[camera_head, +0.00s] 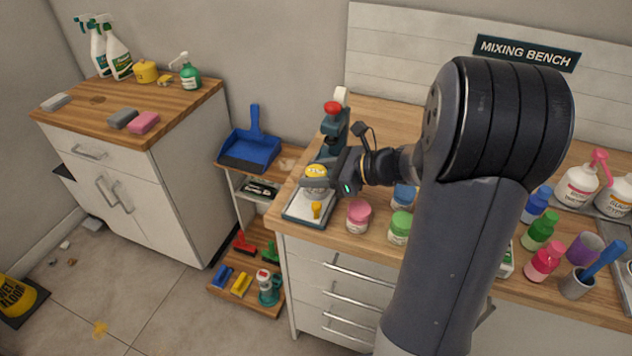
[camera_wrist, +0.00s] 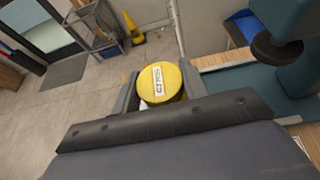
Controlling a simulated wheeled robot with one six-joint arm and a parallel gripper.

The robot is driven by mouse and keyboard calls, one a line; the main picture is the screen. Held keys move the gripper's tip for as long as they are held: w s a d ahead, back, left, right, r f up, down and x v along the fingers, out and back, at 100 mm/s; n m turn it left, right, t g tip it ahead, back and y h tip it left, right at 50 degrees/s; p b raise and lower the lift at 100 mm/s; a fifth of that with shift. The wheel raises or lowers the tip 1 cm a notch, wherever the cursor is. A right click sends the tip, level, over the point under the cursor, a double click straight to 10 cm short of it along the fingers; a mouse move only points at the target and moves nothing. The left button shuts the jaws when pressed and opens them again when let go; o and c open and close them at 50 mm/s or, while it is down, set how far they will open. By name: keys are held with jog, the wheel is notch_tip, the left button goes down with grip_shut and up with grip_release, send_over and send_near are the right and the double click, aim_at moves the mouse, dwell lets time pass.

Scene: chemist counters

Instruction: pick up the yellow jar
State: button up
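The yellow-lidded jar (camera_head: 316,171) is at the left end of the mixing bench, above or on a pale tray-like stand (camera_head: 296,211); I cannot tell if it touches it. In the wrist view the jar's round yellow lid with a white label (camera_wrist: 152,84) faces me. My gripper (camera_head: 318,182) has one finger on each side of the jar, and both fingers (camera_wrist: 160,90) appear to press against it. The jar's lower body is mostly hidden by the gripper.
A teal device with a red knob (camera_head: 333,108) stands close behind the jar. A pink jar (camera_head: 359,216) and a green jar (camera_head: 400,228) stand to the right. A blue dustpan (camera_head: 252,145) lies on the shelf unit to the left.

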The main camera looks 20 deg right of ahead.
jog(key=c, duration=0.5)
jog(key=shift+c, duration=0.2)
jog(key=shift+r, duration=0.15)
